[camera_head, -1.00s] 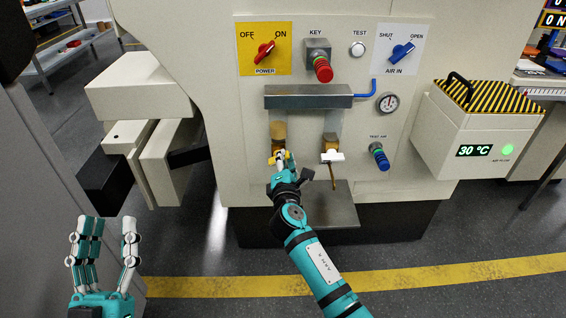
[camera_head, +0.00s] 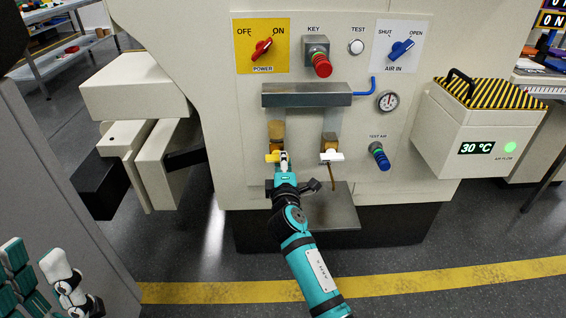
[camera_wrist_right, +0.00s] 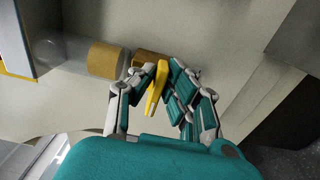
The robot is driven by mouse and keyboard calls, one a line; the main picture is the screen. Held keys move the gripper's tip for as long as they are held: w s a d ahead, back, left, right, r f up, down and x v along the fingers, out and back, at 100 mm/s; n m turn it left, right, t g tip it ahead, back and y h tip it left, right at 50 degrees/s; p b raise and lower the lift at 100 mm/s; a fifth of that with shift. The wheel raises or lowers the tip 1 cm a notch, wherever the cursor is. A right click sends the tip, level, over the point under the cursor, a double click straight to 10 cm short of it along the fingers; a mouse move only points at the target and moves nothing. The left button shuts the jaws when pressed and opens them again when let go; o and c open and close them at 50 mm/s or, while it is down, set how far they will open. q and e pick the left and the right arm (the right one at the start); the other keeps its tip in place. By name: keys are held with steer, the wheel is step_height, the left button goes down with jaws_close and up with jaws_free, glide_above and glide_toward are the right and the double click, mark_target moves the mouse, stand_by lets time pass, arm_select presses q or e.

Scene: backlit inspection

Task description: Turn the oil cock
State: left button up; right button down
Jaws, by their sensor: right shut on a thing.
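The cock with the yellow handle (camera_head: 272,156) sits on the left brass fitting (camera_head: 277,146), below an amber-topped bowl on the machine front. My right gripper (camera_head: 284,161) is at this handle. In the right wrist view the yellow handle (camera_wrist_right: 157,86) lies between the gripper's fingers (camera_wrist_right: 156,88), which are shut on it. In the head view the handle's visible end points left, and the fingers hide the rest. A second cock with a white handle (camera_head: 332,156) is to the right, clear of the gripper. My left gripper (camera_head: 42,280) is open and empty at the lower left, partly cut off.
A metal bracket (camera_head: 306,100) overhangs the cocks, and a metal tray (camera_head: 337,208) sticks out below. The floor in front is clear.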

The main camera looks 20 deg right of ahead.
steer(key=shift+f, duration=0.1)
steer(key=c, duration=1.4)
jaws_free()
steer(key=v, duration=1.2)
